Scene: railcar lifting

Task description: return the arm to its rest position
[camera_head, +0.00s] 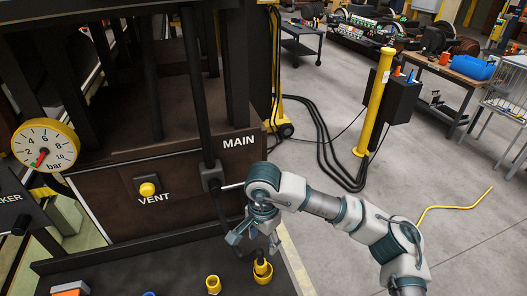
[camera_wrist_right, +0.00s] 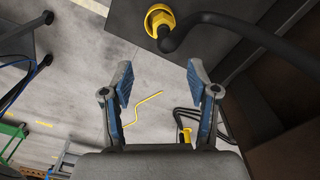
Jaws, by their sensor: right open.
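My right arm reaches in from the lower right in the head view. Its gripper (camera_head: 255,238) hangs in front of the dark panel below the MAIN label, above the dark ledge. In the right wrist view the gripper (camera_wrist_right: 160,78) has its two blue-padded fingers spread apart with nothing between them. A yellow fitting (camera_wrist_right: 157,18) with a black hose (camera_wrist_right: 235,28) lies beyond the fingertips. My left gripper is not in view.
Yellow fittings (camera_head: 213,284) stand on the ledge.

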